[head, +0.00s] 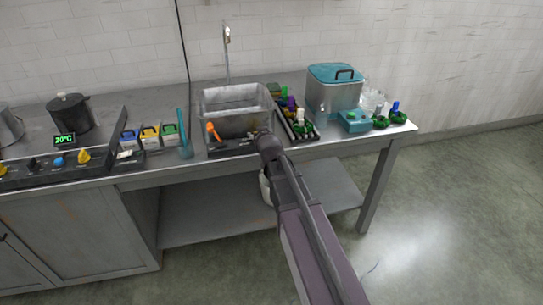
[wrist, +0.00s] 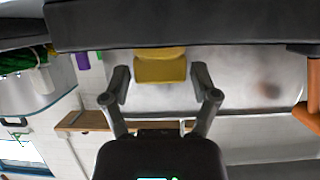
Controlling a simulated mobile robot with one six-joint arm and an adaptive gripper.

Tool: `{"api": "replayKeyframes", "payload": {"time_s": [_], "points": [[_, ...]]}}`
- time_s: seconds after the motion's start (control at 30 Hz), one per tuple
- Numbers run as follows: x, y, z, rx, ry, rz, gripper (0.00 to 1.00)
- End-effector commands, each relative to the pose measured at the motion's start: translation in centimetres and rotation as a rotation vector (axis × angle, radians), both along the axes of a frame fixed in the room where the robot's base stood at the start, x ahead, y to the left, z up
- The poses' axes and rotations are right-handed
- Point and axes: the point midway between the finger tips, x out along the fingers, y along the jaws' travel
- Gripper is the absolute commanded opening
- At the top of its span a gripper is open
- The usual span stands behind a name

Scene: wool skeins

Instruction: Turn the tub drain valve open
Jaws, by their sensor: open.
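The metal tub (head: 237,100) stands on the bench. An orange lever (head: 213,131) rises at its front left, and part of it shows at the right edge of the wrist view (wrist: 313,92). My gripper (head: 264,136) is at the tub's front right corner. In the wrist view my gripper (wrist: 161,80) is open, with a yellow block-like handle (wrist: 160,66) between its two fingers and a small gap each side. I cannot tell whether they touch it. In the head view my gripper mostly hides this handle. No label shows which one is the drain valve.
Right of the tub are a dark tray (head: 306,130) of coloured items and a steel pot with a teal lid (head: 335,75). A tap (head: 226,45) stands behind the tub.

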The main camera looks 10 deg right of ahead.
Motion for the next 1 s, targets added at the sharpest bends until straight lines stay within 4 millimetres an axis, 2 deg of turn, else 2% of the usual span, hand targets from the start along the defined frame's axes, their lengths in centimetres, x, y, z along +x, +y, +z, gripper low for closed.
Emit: {"api": "replayKeyframes", "payload": {"time_s": [1.0], "points": [[0.04, -0.14, -0.01, 0.001, 0.0, 0.18, 0.77]]}}
